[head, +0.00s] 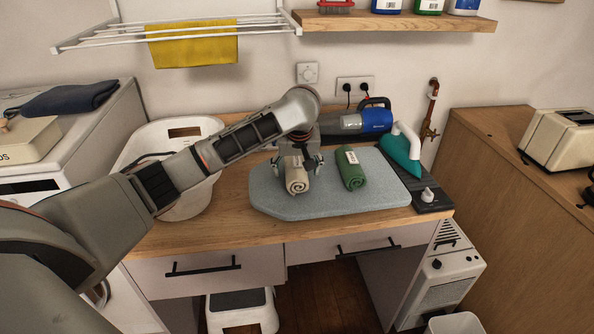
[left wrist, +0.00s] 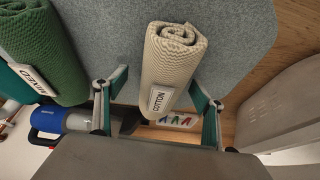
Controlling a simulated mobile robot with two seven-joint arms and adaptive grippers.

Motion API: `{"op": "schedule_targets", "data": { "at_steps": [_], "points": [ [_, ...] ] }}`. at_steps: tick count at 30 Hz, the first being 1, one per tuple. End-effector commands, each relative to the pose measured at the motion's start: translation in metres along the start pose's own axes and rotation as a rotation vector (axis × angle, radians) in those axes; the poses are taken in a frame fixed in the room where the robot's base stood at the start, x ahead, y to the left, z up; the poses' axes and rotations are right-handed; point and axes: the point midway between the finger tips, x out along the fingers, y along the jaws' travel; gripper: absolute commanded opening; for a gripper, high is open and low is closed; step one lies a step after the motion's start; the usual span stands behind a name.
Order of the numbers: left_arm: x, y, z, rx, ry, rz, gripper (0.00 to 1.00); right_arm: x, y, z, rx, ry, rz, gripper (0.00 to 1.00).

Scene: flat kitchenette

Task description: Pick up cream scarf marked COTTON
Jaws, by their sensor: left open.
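The cream scarf (head: 297,181) is rolled up and lies on the grey ironing pad in the head view. In the left wrist view the cream scarf (left wrist: 172,62) shows its white COTTON label. My left gripper (head: 302,166) is over the scarf's far end, fingers pointing down. In the left wrist view my left gripper's fingers (left wrist: 162,95) are open, one on each side of the scarf, with a gap visible on the left. Whether the right finger touches it I cannot tell. My right gripper is not in view.
A green rolled scarf (head: 351,168) marked MIXED lies just right on the same grey pad (head: 330,203). A teal iron (head: 401,150) and a blue handheld vacuum (head: 372,119) stand behind right. A white basin (head: 140,145) is at left. The pad's front is clear.

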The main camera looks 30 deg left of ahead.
Motion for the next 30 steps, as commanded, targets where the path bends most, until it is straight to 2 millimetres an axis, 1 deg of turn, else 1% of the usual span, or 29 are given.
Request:
{"op": "schedule_targets", "data": {
  "at_steps": [2, 3, 5, 6, 7, 16, 19, 23, 30],
  "points": [
    [0.0, 0.0, 0.0, 0.0, 0.0, 0.0, 0.69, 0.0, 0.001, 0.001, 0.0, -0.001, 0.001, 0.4],
    [0.0, 0.0, 0.0, 0.0, 0.0, 0.0, 0.59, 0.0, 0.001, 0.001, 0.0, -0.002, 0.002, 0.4],
    [0.0, 0.0, 0.0, 0.0, 0.0, 0.0, 0.43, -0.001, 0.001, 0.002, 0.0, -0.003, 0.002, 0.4],
    [0.0, 0.0, 0.0, 0.0, 0.0, 0.0, 0.33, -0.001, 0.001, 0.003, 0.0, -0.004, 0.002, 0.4],
    [0.0, 0.0, 0.0, 0.0, 0.0, 0.0, 0.26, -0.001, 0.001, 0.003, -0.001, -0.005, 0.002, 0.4],
    [-0.002, 0.0, -0.001, -0.001, 0.001, 0.0, 0.25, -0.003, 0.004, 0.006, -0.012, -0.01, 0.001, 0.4],
    [-0.008, 0.0, -0.004, -0.002, 0.002, 0.002, 0.25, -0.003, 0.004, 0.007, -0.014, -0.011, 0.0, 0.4],
    [-0.027, 0.0, -0.012, -0.002, 0.004, 0.003, 0.25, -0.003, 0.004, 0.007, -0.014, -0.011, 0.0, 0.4],
    [-0.07, 0.0, -0.03, -0.001, 0.005, 0.002, 0.25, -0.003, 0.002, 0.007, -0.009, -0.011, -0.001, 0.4]
  ]
}}
